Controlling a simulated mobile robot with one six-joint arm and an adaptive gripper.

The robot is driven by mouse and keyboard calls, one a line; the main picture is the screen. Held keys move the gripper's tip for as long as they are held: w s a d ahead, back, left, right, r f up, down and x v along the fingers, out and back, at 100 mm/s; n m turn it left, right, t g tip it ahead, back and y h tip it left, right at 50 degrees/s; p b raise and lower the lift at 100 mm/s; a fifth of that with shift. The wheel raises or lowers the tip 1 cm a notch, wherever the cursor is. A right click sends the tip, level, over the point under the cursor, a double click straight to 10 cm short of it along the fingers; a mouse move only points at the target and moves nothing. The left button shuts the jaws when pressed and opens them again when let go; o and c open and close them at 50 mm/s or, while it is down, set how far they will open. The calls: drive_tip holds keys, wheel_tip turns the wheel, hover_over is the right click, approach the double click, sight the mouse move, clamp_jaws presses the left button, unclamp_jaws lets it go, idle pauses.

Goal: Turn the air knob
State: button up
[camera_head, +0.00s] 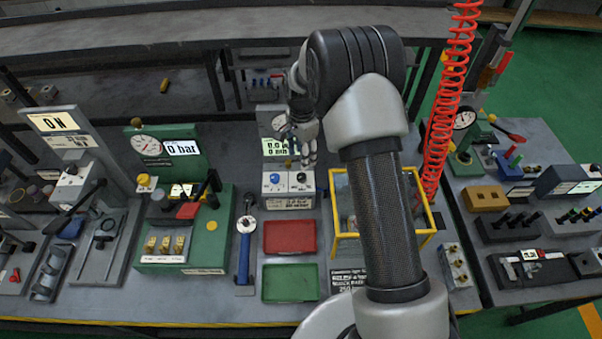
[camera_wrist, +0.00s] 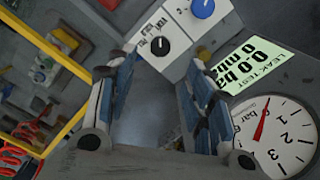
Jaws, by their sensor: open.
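A pale control box (camera_head: 289,191) stands on the bench behind the red tray. It carries a blue knob (camera_head: 275,177) on the left and a black knob (camera_head: 301,177) on the right. The lettering is too small to tell which is the air knob. In the wrist view the black knob (camera_wrist: 160,45) lies just beyond the fingertips, and the blue knob (camera_wrist: 203,8) is at the top edge. My gripper (camera_head: 308,157) is open and empty above and behind the box; its spread fingers also show in the wrist view (camera_wrist: 162,72). Neither finger visibly touches a knob.
A round gauge (camera_wrist: 266,135) and a green leak-test display (camera_wrist: 252,66) are beside my right finger in the wrist view. A yellow-framed case (camera_head: 338,246) stands close to the right of the box. A red tray (camera_head: 290,237) and green tray (camera_head: 290,283) lie in front.

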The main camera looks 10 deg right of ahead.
sight(302, 176)
wheel_tip(302, 176, down, 10)
drive_tip(key=shift+r+b, duration=0.1)
drive_tip(key=shift+b, duration=0.4)
drive_tip(key=shift+c, duration=0.2)
drive_tip(key=c, duration=1)
drive_tip(key=shift+c, duration=0.2)
